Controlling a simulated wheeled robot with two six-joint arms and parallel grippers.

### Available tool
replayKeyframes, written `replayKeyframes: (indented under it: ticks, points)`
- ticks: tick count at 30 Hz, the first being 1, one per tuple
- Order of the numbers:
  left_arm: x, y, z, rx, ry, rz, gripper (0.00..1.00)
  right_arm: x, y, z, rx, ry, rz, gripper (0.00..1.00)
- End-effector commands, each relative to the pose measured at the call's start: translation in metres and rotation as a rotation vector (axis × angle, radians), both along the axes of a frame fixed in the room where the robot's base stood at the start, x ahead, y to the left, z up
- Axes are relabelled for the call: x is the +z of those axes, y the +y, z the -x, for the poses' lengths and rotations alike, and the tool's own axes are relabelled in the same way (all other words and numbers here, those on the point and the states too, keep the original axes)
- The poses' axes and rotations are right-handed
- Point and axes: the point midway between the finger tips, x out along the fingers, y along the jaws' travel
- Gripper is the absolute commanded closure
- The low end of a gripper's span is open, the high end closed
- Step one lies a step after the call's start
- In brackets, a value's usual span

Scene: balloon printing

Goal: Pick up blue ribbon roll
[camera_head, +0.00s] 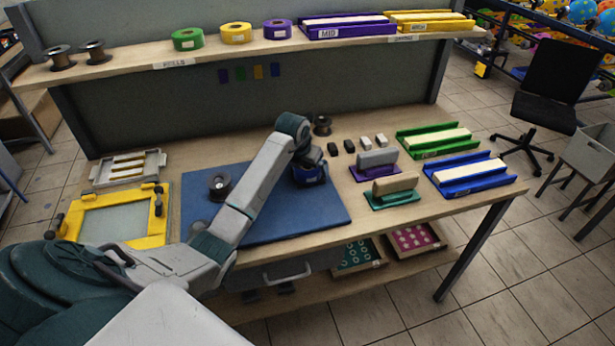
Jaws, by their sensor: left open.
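The blue ribbon roll (311,177) stands near the back right edge of the blue mat (296,213) on the workbench. My left arm reaches across the mat from the lower left. Its open gripper (309,165) is right at the roll's top, pointing down, and hides part of it. I cannot tell whether the fingers touch the roll. My right gripper is not in view.
A dark spool (220,186) stands on the mat's left part, and another dark spool (322,125) is just behind the blue roll. Stamps with grey (376,159) and tan (395,184) blocks stand to the right. A yellow frame (113,216) lies at the left.

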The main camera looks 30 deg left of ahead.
Motion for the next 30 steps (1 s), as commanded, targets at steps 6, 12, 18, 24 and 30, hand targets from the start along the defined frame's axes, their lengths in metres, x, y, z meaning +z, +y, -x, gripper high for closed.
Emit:
replayKeyframes:
  ticks: [6,12,18,24,30]
  points:
    - [-0.011,0.000,-0.004,0.000,0.000,0.001,0.00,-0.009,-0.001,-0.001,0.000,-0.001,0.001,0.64]
    - [-0.010,0.000,-0.004,0.000,0.000,0.000,0.16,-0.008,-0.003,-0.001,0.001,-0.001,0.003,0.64]
    - [-0.010,0.000,-0.004,0.000,0.000,0.000,0.47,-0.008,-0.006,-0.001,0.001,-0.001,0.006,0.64]
    - [-0.010,0.000,-0.004,0.000,0.000,0.000,0.47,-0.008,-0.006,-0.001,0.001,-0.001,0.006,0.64]
    - [0.004,0.000,-0.004,0.000,-0.001,0.000,0.47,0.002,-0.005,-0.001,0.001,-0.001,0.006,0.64]
